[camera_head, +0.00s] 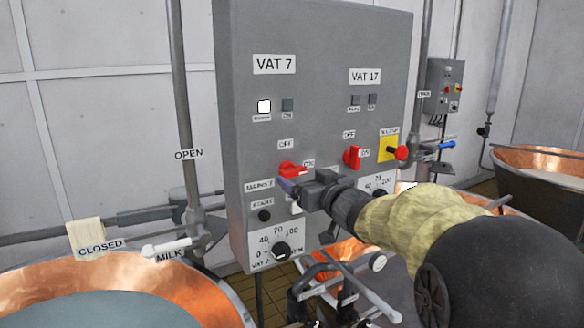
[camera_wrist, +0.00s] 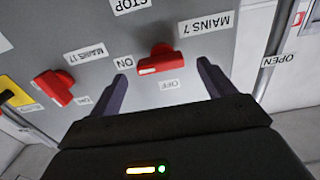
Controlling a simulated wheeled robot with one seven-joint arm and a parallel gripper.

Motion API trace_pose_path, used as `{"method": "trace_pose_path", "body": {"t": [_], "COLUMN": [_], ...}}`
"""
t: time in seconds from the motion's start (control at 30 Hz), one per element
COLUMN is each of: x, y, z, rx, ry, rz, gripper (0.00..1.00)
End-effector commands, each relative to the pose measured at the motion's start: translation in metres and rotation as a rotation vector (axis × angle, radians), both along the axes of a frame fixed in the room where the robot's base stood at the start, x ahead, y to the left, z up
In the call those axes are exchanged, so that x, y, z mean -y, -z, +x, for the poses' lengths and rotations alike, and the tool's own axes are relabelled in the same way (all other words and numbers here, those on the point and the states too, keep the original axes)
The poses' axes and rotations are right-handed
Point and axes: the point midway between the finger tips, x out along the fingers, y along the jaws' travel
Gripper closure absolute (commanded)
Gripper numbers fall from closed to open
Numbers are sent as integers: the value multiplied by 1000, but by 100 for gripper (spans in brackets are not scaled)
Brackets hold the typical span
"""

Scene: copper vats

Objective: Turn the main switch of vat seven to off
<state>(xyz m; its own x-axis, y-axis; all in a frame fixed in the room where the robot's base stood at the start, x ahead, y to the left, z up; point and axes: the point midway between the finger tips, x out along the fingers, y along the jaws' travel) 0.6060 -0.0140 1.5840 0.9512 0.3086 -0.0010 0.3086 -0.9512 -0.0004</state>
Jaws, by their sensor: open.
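The red main switch of vat seven (camera_head: 291,169) is on the left half of the grey panel, below its OFF label and left of the ON label. In the wrist view, which is upside down, this switch (camera_wrist: 157,60) lies roughly crosswise with its white mark toward ON. The label MAINS 7 (camera_wrist: 206,24) is beside it. My gripper (camera_head: 289,187) is open just in front of the panel, near the switch. In the wrist view its fingers (camera_wrist: 163,75) stand to either side of the switch, with visible gaps. I cannot tell how far the fingertips are from the panel.
The red vat 17 switch (camera_head: 353,157) is to the right, as is a red knob on a yellow plate (camera_head: 389,149). A black button (camera_head: 264,215) and a dial (camera_head: 281,249) are below. A copper vat (camera_head: 150,285) and pipes stand at left.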

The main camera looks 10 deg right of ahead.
Motion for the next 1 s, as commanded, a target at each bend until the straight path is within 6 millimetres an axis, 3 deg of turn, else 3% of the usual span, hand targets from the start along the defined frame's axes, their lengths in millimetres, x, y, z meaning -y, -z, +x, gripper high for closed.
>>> {"method": "trace_pose_path", "body": {"t": [0.3,0.67,0.9,1.0], "x": [-14,-15,-15,-15], "y": [-1,0,0,0], "z": [42,47,47,47], "rx": [-2,1,1,0], "ry": [-1,0,0,0], "rz": [2,0,0,-1], "gripper": [18,18,63,63]}}
